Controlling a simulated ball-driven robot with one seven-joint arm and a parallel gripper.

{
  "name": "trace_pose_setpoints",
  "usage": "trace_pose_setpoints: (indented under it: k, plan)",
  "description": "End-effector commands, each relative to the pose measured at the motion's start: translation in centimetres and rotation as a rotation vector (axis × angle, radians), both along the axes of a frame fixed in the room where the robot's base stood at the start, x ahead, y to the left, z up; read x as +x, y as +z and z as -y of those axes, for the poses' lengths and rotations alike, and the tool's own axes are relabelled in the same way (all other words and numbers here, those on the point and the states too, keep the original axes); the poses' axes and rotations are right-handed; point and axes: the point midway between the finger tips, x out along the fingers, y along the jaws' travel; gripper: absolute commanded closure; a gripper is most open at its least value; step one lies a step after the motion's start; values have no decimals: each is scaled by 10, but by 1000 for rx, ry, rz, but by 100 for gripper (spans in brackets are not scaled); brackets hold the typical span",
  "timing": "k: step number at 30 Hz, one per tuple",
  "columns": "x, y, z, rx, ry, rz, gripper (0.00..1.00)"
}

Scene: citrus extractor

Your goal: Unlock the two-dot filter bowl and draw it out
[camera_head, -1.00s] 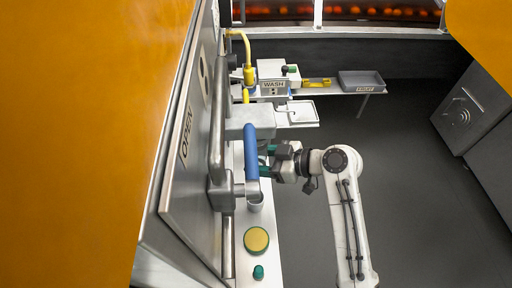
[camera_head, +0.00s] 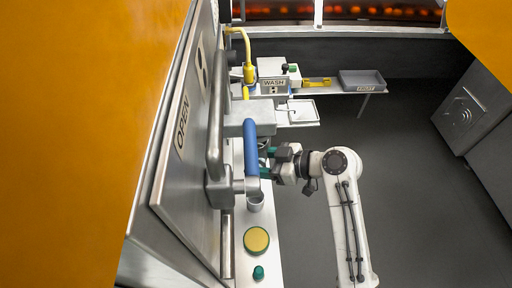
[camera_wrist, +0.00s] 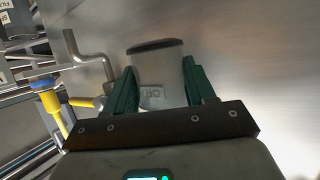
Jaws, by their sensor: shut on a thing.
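In the head view my gripper (camera_head: 268,160) reaches in from the right, beside a blue-gripped lever (camera_head: 251,150) that partly hides its fingertips. In the wrist view its green fingers (camera_wrist: 155,88) are shut on a grey block (camera_wrist: 156,68) with a dark far end and a small label, too faint to read fully. I cannot tell whether this block is part of the filter bowl. A steel panel (camera_head: 173,180) marked OPEN stands left of the lever and bears a dotted mark (camera_head: 202,76). The bowl itself is not clearly seen.
A yellow round button (camera_head: 256,240) and a green knob (camera_head: 258,272) lie on the ledge in front. Behind are a WASH unit (camera_head: 272,80), a white tray (camera_head: 303,111) and a grey bin (camera_head: 361,81). The dark floor (camera_head: 410,200) on the right is clear.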

Motion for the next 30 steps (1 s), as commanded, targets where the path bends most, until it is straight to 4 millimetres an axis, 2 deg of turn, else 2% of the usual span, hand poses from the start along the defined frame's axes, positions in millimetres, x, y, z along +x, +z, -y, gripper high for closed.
trace_pose_setpoints:
  k: [19,30]
  plan:
    - [0,-31,0,0,0,-1,100]
    - [0,-33,0,1,-1,0,100]
